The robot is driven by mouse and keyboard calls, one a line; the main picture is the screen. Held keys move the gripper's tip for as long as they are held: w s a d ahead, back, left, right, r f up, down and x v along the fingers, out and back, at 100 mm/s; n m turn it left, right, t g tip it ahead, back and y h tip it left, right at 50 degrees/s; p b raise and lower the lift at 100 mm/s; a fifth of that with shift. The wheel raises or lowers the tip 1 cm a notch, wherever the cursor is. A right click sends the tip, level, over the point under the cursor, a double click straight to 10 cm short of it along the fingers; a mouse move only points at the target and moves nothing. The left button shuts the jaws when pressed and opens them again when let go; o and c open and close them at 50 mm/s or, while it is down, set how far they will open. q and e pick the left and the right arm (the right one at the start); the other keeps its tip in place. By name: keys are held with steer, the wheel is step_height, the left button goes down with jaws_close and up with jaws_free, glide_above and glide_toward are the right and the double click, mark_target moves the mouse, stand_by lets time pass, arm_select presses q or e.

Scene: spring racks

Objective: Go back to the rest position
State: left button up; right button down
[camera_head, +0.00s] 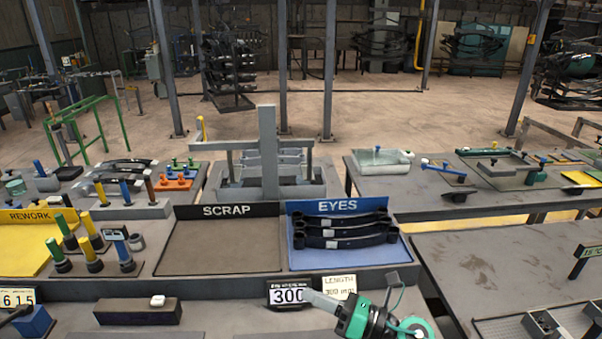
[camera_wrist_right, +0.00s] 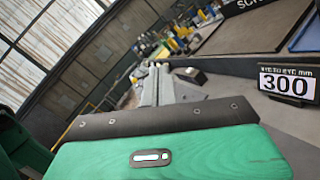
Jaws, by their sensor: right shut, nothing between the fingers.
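My right gripper (camera_head: 310,295) shows at the bottom centre of the head view, with its green and black wrist behind it. Its grey fingers are shut with nothing between them, and point left across the front of the bench, just beside the white "300" display (camera_head: 288,296). In the right wrist view the closed fingers (camera_wrist_right: 157,82) stand beyond the green gripper body, and the display (camera_wrist_right: 287,84) is at the right. My left gripper is in neither view.
Dark leaf springs (camera_head: 342,232) lie stacked in the blue EYES tray (camera_head: 298,262). The SCRAP tray (camera_head: 220,245) beside it is empty. A dark block (camera_head: 138,314) with a small white piece on top lies front left. A "LENGTH" card (camera_head: 339,285) stands behind my right gripper.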

steer(key=w+d+r+m+t+h, duration=0.2)
steer(key=d+m+t+h, duration=0.8)
steer(key=m, duration=1)
steer(key=s+d+f+m+g+h, duration=0.1)
steer(key=s+d+f+m+h, duration=0.3)
steer(key=d+f+m+h, duration=0.55)
steer(key=s+f+m+g+y, duration=0.1)
steer(key=s+f+m+g, duration=0.5)
steer(key=s, duration=0.5)
steer(key=s+f+m+g+y, duration=0.1)
steer(key=s+f+m+g, duration=0.5)
steer(key=s, duration=0.5)
step_height(320, 180, down, 33)
steer(key=s+n+g, duration=0.1)
steer(key=s+g, duration=0.1)
steer(key=g, duration=0.1)
steer(key=s+d+f, duration=0.2)
steer(key=s+f, duration=0.7)
steer(key=s+d+f, duration=0.1)
steer(key=s+f, duration=0.8)
steer(key=shift+s+d+g, duration=0.3)
steer(key=shift+d+g, duration=0.05)
steer(key=shift+g, duration=0.05)
